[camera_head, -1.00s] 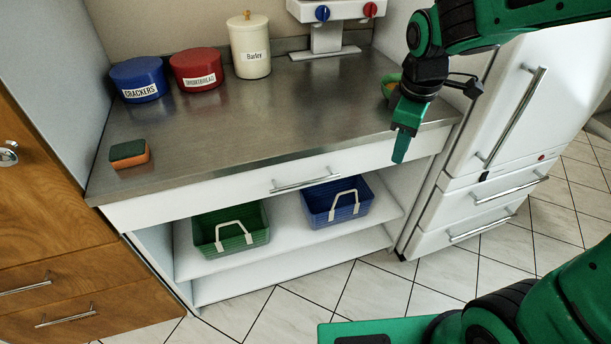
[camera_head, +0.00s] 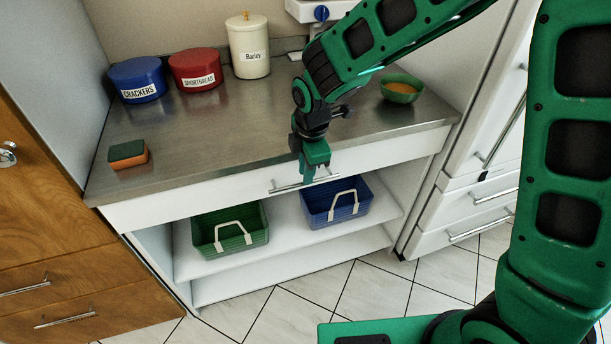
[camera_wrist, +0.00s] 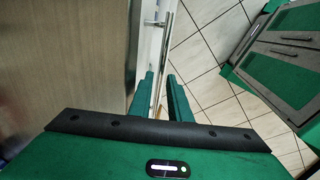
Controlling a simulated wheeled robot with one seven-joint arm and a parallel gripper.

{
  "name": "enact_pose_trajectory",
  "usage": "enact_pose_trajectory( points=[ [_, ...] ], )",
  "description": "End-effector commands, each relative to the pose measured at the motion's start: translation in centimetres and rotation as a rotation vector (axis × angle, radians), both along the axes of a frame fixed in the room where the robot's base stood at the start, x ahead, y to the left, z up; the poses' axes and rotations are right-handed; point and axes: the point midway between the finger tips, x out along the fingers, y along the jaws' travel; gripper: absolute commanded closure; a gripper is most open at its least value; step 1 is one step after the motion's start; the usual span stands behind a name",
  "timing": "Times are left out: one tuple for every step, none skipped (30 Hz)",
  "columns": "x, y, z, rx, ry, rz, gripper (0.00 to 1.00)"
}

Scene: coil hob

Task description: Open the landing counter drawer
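The landing counter drawer (camera_head: 225,190) is the wide white front under the steel countertop, and it looks closed. Its metal bar handle (camera_head: 287,187) is at the middle of the front, partly hidden by my gripper (camera_head: 309,178). My gripper points down at the right part of the handle. In the wrist view, the two green fingers of my gripper (camera_wrist: 162,88) are apart, and the handle bar (camera_wrist: 168,35) runs lengthwise into the gap between them. I cannot tell whether either finger touches the bar.
On the countertop (camera_head: 225,135) stand blue, red and cream canisters, a sponge (camera_head: 128,154) and a green bowl (camera_head: 401,90). Below the drawer, a green basket (camera_head: 230,232) and a blue basket (camera_head: 336,203) sit on an open shelf. A white fridge (camera_head: 478,165) stands right. The tiled floor in front is clear.

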Motion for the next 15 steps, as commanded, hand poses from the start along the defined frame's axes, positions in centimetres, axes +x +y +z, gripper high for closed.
enact_pose_trajectory(
  points=[
    [0.1, 0.0, -0.7, -0.002, 0.003, 0.0, 0.83],
    [0.2, 0.0, -1.1, -0.002, 0.003, 0.0, 0.83],
    [0.3, 0.1, -1.5, -0.001, 0.002, 0.0, 0.83],
    [0.3, 0.1, -1.8, -0.001, 0.002, -0.001, 0.83],
    [0.4, 0.1, -2.0, -0.001, 0.002, -0.001, 0.83],
    [0.4, 0.1, -2.2, -0.001, 0.001, -0.001, 0.83],
    [0.4, 0.1, -2.3, 0.0, 0.001, -0.001, 0.83],
    [0.5, 0.1, -2.5, 0.0, 0.0, -0.001, 0.83],
    [0.5, 0.1, -2.6, 0.0, 0.0, -0.001, 0.83],
    [0.5, 0.1, -2.6, 0.0, 0.0, -0.001, 0.83],
    [0.5, 0.1, -2.7, 0.0, 0.0, -0.001, 0.83],
    [0.5, 0.1, -2.7, 0.0, 0.0, -0.001, 0.83],
    [0.5, 0.1, -2.7, 0.0, -0.001, -0.001, 0.83],
    [0.5, 0.1, -2.7, 0.0, -0.001, -0.001, 0.83],
    [0.5, 0.1, -2.7, 0.0, -0.001, -0.001, 0.83]
  ],
)
